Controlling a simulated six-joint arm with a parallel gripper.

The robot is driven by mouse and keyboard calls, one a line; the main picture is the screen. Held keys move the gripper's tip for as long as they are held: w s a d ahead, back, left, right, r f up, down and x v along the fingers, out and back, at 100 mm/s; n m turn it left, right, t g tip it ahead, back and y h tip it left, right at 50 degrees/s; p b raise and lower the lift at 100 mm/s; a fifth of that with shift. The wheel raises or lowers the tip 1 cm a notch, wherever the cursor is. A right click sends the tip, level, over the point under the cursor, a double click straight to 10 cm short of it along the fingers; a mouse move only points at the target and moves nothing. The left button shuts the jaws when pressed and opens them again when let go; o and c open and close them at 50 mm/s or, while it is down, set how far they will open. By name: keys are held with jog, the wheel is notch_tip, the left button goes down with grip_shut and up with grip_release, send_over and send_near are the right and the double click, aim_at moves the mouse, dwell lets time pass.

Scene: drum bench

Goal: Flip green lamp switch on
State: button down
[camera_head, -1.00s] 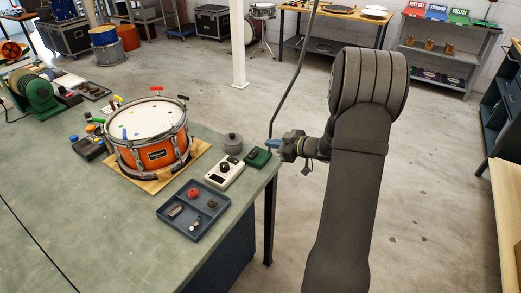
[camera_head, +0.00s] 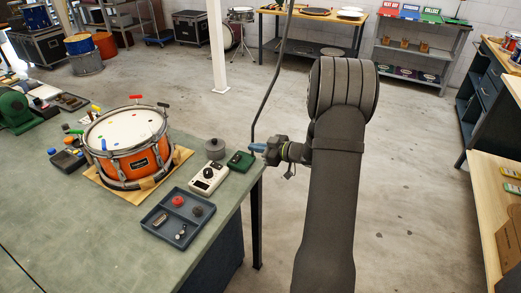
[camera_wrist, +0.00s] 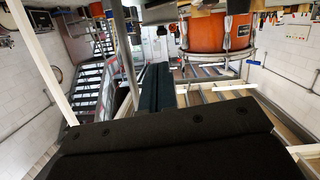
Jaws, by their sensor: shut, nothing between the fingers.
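A small dark green box (camera_head: 240,161) sits at the table's right edge, beside the grey round pot. I cannot make out a switch lever on it or tell its position. My gripper (camera_head: 253,148) is at the box's upper right in the head view, its blue fingertips pointing left. It looks close to the box, but I cannot tell whether they touch. In the wrist view, the dark fingers (camera_wrist: 155,90) are together with nothing between them; the green box is not recognisable there.
A white box with a black knob (camera_head: 208,177), a grey pot (camera_head: 215,148) and a divided tray (camera_head: 160,235) stand nearby. An orange drum (camera_head: 138,163) is farther left; it also shows in the wrist view (camera_wrist: 222,33). A thin dark rod (camera_head: 268,90) rises near my gripper.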

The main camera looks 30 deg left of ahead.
send_over(244, 160)
jog(key=shift+s+a+f, duration=0.2)
jog(key=shift+f, duration=0.55)
jog(key=f, duration=0.3)
jog(key=shift+w+d, duration=0.1)
jog(key=shift+w, duration=0.15)
jog(key=shift+f, duration=0.45)
